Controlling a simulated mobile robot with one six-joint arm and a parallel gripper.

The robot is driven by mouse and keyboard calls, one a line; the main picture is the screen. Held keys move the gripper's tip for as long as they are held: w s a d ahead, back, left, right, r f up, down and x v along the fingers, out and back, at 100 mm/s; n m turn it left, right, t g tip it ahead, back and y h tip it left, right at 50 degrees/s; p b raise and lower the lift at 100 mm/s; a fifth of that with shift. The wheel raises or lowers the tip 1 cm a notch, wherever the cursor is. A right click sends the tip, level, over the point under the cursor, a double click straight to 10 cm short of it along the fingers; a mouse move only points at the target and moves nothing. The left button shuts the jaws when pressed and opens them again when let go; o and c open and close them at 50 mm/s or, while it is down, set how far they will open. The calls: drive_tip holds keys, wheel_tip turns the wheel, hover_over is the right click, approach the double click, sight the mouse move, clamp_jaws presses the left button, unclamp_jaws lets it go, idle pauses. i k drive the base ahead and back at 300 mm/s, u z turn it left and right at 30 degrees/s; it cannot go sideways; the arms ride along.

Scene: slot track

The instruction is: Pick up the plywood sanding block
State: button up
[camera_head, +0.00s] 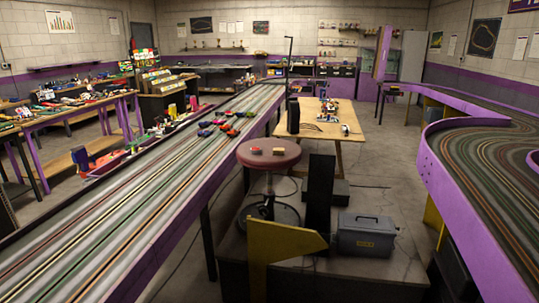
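Two small block-like objects lie on the round red seat of a stool (268,161) near the middle of the view. The left one is a small tan-orange block (256,150), and the right one is a small tan block (279,151). They lie apart from each other. Both are too small to tell for sure which is the plywood sanding block.
A long slot track (130,225) with several toy cars runs along the left of the stool. A wooden table (345,152) stands behind it. A grey toolbox (366,236) sits at front right. A curved purple-walled track (450,195) borders the right; open floor (385,165) lies between.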

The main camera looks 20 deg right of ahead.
sight(276, 150)
drive_tip(key=u, duration=0.05)
drive_tip(key=i, duration=0.35)
drive_tip(key=u, duration=0.75)
drive_tip(key=i, duration=0.55)
drive_tip(key=u, duration=0.4)
drive_tip(key=k, duration=0.9)
drive_tip(key=z, duration=0.2)
drive_tip(key=i, duration=0.5)
drive_tip(key=u, duration=0.05)
